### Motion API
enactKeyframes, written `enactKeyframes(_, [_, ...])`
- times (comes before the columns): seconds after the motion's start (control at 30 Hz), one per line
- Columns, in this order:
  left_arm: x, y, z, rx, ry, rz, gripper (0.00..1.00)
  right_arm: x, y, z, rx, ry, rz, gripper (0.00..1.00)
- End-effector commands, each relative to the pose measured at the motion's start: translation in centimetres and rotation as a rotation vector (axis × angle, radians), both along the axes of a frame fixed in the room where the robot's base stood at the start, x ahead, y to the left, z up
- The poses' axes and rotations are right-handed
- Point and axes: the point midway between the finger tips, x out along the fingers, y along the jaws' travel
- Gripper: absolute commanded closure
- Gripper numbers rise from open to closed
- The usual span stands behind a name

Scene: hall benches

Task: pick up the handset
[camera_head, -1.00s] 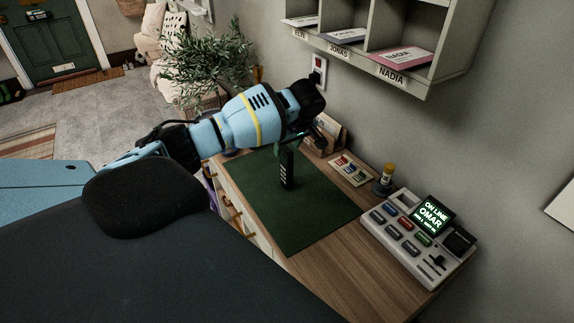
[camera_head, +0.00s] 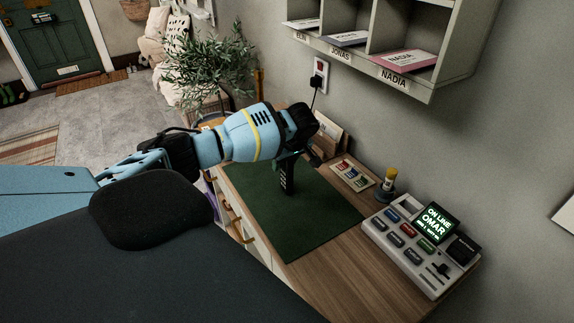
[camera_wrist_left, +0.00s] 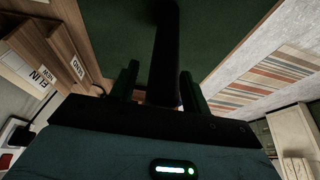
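The handset (camera_head: 287,178) is a slim dark upright piece with a keypad, over the green desk mat (camera_head: 305,225) in the head view. My left gripper (camera_head: 292,160) is at its upper end, coming in from the left and above. In the left wrist view the handset (camera_wrist_left: 165,55) is a dark bar between the two fingers of the gripper (camera_wrist_left: 159,72). A gap shows on its left side, while the right finger is close to it or touching, so the gripper looks open around it. The handset's upper end is hidden by the gripper. My right gripper is not in view.
On the wooden desk (camera_head: 370,275) stand a console with a lit screen (camera_head: 435,220), a small yellow-topped bottle (camera_head: 387,185) and a card with coloured tabs (camera_head: 354,174). A pigeonhole shelf (camera_head: 400,70) hangs on the wall above. A plant (camera_head: 205,65) stands behind my arm.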

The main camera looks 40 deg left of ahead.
Motion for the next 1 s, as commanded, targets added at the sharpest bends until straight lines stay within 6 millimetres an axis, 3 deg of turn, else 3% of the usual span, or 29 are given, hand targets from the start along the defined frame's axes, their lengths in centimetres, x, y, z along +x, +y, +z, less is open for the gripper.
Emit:
enactKeyframes(0.03, [0.0,0.0,0.0,0.000,0.000,0.000,0.60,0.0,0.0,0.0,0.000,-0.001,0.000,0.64])
enactKeyframes(0.33, [0.0,0.0,0.0,0.000,0.000,0.000,0.99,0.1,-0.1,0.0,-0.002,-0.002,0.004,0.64])
enactKeyframes(0.73, [0.0,0.0,0.6,-0.001,-0.002,-0.001,1.00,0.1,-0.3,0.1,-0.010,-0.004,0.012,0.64])
enactKeyframes(1.0, [0.0,-0.1,4.0,-0.001,-0.005,-0.001,1.00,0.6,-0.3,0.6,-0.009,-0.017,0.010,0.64])
